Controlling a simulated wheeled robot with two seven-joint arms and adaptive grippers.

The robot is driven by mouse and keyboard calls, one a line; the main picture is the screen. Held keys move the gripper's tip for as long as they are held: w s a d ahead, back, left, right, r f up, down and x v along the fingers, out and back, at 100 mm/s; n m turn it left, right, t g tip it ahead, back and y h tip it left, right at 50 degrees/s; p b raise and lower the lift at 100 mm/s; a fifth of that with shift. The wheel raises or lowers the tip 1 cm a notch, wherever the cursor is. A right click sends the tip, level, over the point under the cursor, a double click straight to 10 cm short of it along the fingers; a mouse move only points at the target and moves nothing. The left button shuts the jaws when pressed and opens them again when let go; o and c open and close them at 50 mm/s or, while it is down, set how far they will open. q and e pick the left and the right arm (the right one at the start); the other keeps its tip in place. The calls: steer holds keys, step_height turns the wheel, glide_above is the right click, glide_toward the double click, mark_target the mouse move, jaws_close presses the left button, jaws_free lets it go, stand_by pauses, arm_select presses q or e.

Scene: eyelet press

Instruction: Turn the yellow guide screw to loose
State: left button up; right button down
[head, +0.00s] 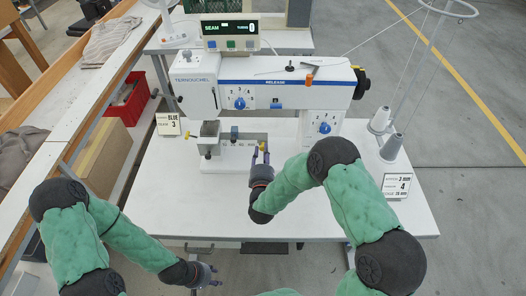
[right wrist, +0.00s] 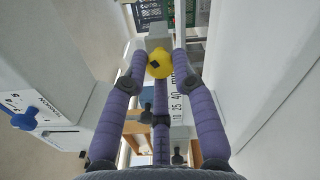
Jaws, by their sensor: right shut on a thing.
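The yellow guide screw (right wrist: 159,64) is a round yellow knob with a dark mark on its face. In the right wrist view it sits between the two purple fingertips of my right gripper (right wrist: 160,68), which is shut on it. In the head view my right gripper (head: 261,154) is at the front of the machine's lower arm, and the fingers mostly hide the screw. A scale (right wrist: 176,100) marked 10, 25, 40 mm runs beside the screw. My left gripper (head: 208,274) is empty below the table's front edge, fingers apart.
The white machine (head: 290,90) has blue dials (head: 240,103) and a display (head: 230,37) on top. Thread cones (head: 392,147) and a card (head: 396,186) stand at right. Another card (head: 168,124) is at left. The front left of the white table (head: 165,205) is clear.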

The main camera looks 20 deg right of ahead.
steer(key=n+p, duration=0.1)
steer(key=n, duration=0.4)
steer(key=shift+a, duration=0.1)
steer(key=shift+f+n, duration=0.1)
steer(key=shift+n, duration=0.7)
steer(key=shift+f, duration=0.15)
steer(key=c, duration=1)
jaws_free()
steer(key=shift+c, duration=0.2)
steer(key=v, duration=1.2)
